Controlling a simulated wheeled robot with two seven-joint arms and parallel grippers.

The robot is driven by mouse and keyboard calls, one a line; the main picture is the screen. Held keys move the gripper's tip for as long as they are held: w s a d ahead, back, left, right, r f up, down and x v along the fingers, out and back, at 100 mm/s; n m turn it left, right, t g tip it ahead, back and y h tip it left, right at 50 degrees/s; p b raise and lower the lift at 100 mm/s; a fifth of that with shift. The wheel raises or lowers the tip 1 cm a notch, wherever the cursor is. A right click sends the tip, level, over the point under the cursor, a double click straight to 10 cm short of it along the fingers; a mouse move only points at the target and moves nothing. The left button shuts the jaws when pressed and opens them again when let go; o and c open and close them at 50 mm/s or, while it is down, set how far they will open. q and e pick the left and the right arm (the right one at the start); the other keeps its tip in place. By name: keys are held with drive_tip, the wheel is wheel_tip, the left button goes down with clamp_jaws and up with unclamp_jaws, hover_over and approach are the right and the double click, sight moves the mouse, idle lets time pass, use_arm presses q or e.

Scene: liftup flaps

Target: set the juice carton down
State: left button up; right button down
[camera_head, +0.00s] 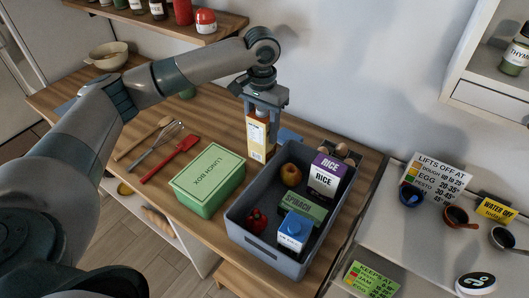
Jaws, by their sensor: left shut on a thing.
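The juice carton (256,143) is a tall, upright box in orange-yellow and white, behind the lunch box and beside the grey bin's back left corner. My left gripper (263,104) points down from above and is shut on the carton's top. The carton's base is at or very near the wooden counter (215,134); I cannot tell whether it touches. My right gripper is not in view.
The grey bin (262,249) holds a rice box, an apple, a spinach box, a red pepper and a blue-and-white carton. The green lunch box (209,177) stands left of it. A red spatula (171,161), whisk and wooden spoon lie further left.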

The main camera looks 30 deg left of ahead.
sight(262, 148)
use_arm(q)
drive_tip(key=shift+f+p, duration=0.35)
drive_tip(key=shift+f, duration=1.4)
drive_tip(key=shift+f, duration=0.1)
drive_tip(key=shift+f+p, duration=0.6)
drive_tip(key=shift+f, duration=1.15)
drive_tip(key=shift+f, duration=0.1)
drive_tip(key=o, duration=1)
drive_tip(key=shift+o, duration=0.2)
